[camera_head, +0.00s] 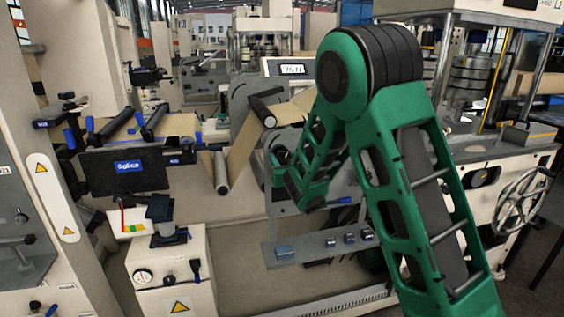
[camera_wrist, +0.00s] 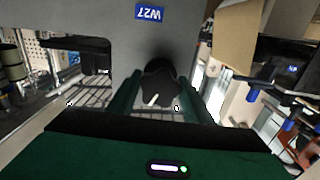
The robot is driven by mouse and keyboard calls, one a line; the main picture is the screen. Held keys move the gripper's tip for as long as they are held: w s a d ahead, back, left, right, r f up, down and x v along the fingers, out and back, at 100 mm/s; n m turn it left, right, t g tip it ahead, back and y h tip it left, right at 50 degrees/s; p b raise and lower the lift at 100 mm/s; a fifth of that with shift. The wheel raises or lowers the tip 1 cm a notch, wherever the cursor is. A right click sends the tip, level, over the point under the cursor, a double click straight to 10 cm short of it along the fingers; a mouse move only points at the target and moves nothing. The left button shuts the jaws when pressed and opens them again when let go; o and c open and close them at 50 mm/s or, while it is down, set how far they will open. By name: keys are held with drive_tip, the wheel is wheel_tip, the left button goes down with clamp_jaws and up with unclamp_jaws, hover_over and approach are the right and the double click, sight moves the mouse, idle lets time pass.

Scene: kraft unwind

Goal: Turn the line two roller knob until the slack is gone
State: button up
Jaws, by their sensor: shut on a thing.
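In the wrist view, a dark lobed knob (camera_wrist: 157,88) with a short white pointer line sits on a grey plate. The two green fingers of my gripper (camera_wrist: 160,98) are shut on it, one on each side. A blue label reading W27 (camera_wrist: 150,13), upside down, is on the plate near the knob. In the head view, my green arm hides the knob and most of my gripper. The brown paper web (camera_head: 243,150) runs down from an upper roller (camera_head: 262,110) to a lower roller (camera_head: 221,172) and up again to the left.
A lit display (camera_head: 293,69) stands behind the web; its digits are hard to read. A low shelf with small switches (camera_head: 330,242) lies below my arm. A black box with a blue label (camera_head: 127,168) is at the left. A handwheel (camera_head: 520,200) is at the right.

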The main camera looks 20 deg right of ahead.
drive_tip(key=m, duration=0.4)
drive_tip(key=shift+m, duration=0.4)
drive_tip(key=o, duration=1)
drive_tip(key=shift+s, duration=3.45)
drive_tip(key=shift+d, duration=0.1)
